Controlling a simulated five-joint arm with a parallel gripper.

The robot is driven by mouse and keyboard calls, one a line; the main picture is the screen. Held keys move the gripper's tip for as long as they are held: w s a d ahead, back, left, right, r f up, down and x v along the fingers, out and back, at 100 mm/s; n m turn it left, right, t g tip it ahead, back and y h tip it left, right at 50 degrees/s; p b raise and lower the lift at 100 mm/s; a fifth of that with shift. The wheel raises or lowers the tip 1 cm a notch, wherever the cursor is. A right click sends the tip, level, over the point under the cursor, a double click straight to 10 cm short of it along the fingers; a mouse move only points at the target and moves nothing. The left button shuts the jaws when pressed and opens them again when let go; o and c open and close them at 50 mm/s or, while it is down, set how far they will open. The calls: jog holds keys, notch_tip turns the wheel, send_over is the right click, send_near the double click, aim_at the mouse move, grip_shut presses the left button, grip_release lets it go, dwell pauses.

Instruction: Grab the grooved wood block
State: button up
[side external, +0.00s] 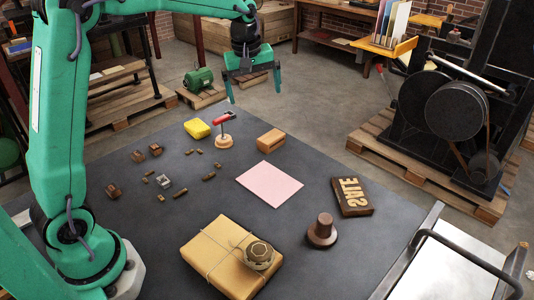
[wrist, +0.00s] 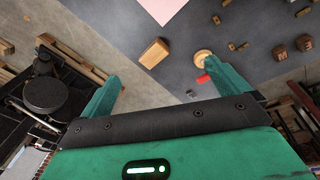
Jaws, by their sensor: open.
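The wood block (side external: 270,140) is small and light brown, and it lies on the dark mat near its far edge. A groove is hard to make out at this size. In the wrist view, the block (wrist: 154,53) lies beyond my fingers, between their lines. My gripper (side external: 252,92) is open and empty. It hangs high above the far edge of the mat, apart from the block. In the wrist view, my gripper (wrist: 166,84) shows its two green fingers spread wide.
A pink sheet (side external: 269,184) lies nearer. Several small type pieces lie left.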

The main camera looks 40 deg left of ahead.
jog(key=w+a+f+n+g, duration=0.1)
jog(key=w+a+f+n, duration=0.1)
jog(key=w+f+n, duration=0.4)
jog(key=g, duration=0.1)
send_over(271, 136)
jog(key=shift+n, duration=0.3)
notch_tip(271, 136, down, 9)
jog(key=shift+r, duration=0.1)
jog(key=shift+f, duration=0.25)
jog(key=shift+f, duration=1.2)
jog(key=shift+f, duration=0.15)
jog(key=shift+d+f, duration=0.1)
jog(key=shift+f, duration=2.4)
jog(key=shift+c, duration=0.4)
